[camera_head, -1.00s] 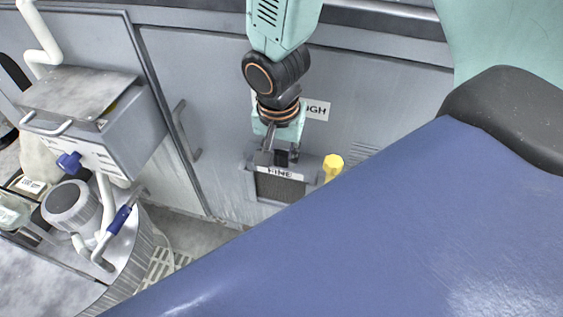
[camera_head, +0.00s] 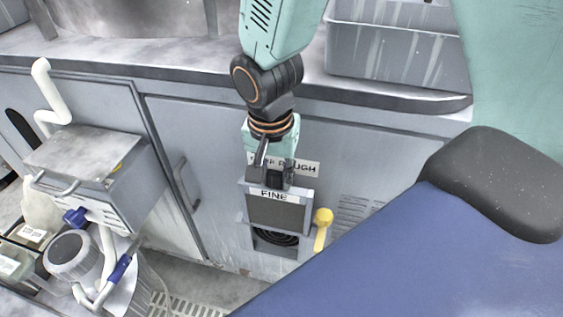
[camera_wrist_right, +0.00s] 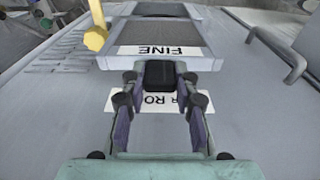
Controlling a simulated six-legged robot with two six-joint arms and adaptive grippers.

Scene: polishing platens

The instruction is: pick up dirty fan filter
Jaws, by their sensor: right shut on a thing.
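The fan filter (camera_head: 275,213) is a grey mesh panel in a light frame with a white FINE label, upright at the cabinet front. It also shows in the right wrist view (camera_wrist_right: 160,35). My right gripper (camera_head: 271,176) is shut on the black tab at its top edge. In the wrist view the fingers of this gripper (camera_wrist_right: 160,77) close on the tab from both sides. The filter is partly raised in its holder (camera_head: 241,217), and a dark round fan (camera_head: 275,238) shows below it. My left gripper is not in view.
A yellow knobbed handle (camera_head: 322,228) stands close to the right of the holder. A label ending in ROUGH (camera_head: 305,168) is partly covered behind the gripper. A grey box (camera_head: 95,165) with pipes and a blue valve (camera_head: 74,216) is at the left. A ledge (camera_head: 200,80) runs above.

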